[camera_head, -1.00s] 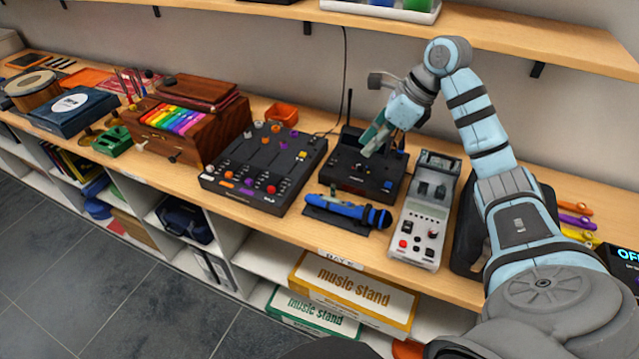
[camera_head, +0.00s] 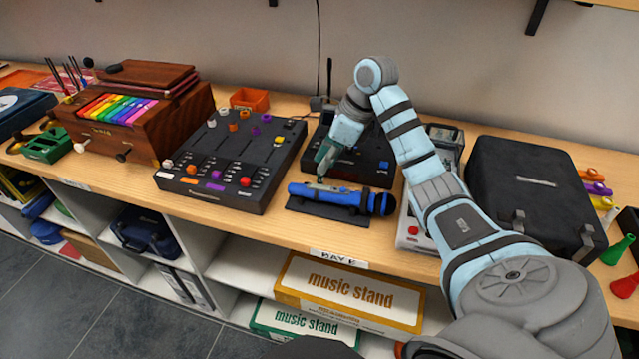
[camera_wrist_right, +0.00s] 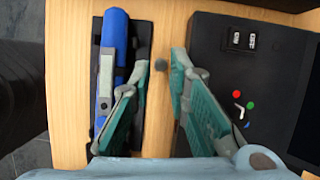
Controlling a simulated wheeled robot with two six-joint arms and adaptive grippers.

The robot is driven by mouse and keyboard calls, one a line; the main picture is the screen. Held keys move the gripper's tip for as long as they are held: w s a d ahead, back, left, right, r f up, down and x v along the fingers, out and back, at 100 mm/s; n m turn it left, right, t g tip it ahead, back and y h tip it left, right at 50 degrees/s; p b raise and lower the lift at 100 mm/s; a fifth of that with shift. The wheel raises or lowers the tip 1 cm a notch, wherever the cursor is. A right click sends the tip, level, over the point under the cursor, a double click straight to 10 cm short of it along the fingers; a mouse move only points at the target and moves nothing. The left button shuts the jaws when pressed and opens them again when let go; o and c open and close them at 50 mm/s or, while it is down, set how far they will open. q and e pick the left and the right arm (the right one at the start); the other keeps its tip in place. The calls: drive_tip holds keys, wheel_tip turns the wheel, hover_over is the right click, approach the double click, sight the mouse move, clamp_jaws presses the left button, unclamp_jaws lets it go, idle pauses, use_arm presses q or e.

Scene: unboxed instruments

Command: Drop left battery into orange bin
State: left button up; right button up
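The orange bin (camera_head: 250,98) stands at the back of the shelf, behind the black mixer. My right gripper (camera_head: 322,168) is open and empty, pointing down between the blue microphone (camera_head: 335,196) and the black receiver box (camera_head: 368,165). In the right wrist view its open fingers (camera_wrist_right: 160,78) show bare wood between them, the left finger overlapping the edge of the microphone's dark mat. A grey oblong piece (camera_wrist_right: 106,78) lies along the microphone; I cannot tell whether it is a battery. No battery is clearly identifiable. My left gripper is out of view.
The black mixer (camera_head: 232,160) with upright knobs lies left of the microphone. A thin antenna (camera_head: 330,78) rises behind the receiver box. My right arm partly covers a grey device (camera_head: 412,235). A black case (camera_head: 535,190) stands at right.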

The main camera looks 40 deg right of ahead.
sight(320, 178)
drive_tip(key=x, duration=0.4)
drive_tip(key=shift+s+f, duration=0.1)
drive_tip(key=shift+f, duration=0.05)
drive_tip(key=shift+d, duration=0.1)
clamp_jaws()
